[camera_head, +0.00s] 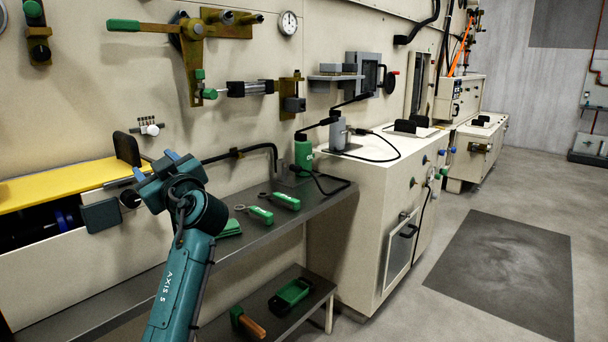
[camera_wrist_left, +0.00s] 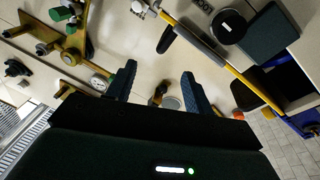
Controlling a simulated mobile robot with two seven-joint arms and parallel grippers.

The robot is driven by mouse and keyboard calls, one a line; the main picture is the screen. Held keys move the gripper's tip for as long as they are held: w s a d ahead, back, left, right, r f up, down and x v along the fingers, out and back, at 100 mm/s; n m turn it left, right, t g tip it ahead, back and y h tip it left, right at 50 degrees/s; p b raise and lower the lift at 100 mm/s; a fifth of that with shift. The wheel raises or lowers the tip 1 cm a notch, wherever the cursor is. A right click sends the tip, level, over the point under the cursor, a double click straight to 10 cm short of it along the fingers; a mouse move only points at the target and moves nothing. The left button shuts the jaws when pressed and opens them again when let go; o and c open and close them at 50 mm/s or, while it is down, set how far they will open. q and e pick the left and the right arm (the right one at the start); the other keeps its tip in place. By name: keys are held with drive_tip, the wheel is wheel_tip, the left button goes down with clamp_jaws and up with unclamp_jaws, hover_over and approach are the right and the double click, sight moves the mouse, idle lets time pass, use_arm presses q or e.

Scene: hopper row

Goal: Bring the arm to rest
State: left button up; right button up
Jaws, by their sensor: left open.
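My left arm (camera_head: 180,280), teal and marked "AXIS 5", rises from the bottom of the head view. My left gripper (camera_head: 157,163) is at its upper end, in front of the wall and beside the yellow-topped unit. In the left wrist view the gripper (camera_wrist_left: 157,88) shows two blue fingers spread apart with nothing between them. The fingers point toward the pale wall and its fittings. Whether anything touches the gripper is hard to tell. My right gripper is in neither view.
A grey shelf (camera_head: 285,212) holds green-handled tools (camera_head: 260,215) and a green bottle (camera_head: 303,150). A lower shelf (camera_head: 275,325) carries more green items. A yellow-topped unit (camera_head: 60,184) stands left. Cream cabinets (camera_head: 345,220) stand right, with open floor (camera_head: 440,160) beyond.

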use_arm(q)
drive_tip(key=s+d+f+m+t+h, duration=0.1)
drive_tip(key=s+f+m+h, duration=0.15)
drive_tip(key=f, duration=0.65)
drive_tip(key=s+d+f+m+t+h, duration=0.15)
drive_tip(key=f+m+h, duration=0.25)
drive_tip(key=f, duration=0.5)
drive_tip(key=s+d+f+m+g+h, duration=0.1)
drive_tip(key=s+d+f+m+h, duration=0.35)
drive_tip(key=s+f, duration=0.6)
drive_tip(key=s+d+f+m+h, duration=0.1)
drive_tip(key=s+d+f+h, duration=0.1)
drive_tip(key=s, duration=0.3)
drive_tip(key=s+d+f+m+h, duration=0.2)
drive_tip(key=s, duration=0.3)
drive_tip(key=s+d+r+m+g+h+p, duration=0.1)
drive_tip(key=s+r+g+p, duration=0.3)
drive_tip(key=s+p, duration=0.6)
drive_tip(key=d+g+h+p, duration=0.1)
drive_tip(key=p, duration=0.6)
drive_tip(key=shift+d+r+m, duration=0.3)
drive_tip(key=shift+d+r, duration=0.05)
drive_tip(key=shift+d, duration=0.05)
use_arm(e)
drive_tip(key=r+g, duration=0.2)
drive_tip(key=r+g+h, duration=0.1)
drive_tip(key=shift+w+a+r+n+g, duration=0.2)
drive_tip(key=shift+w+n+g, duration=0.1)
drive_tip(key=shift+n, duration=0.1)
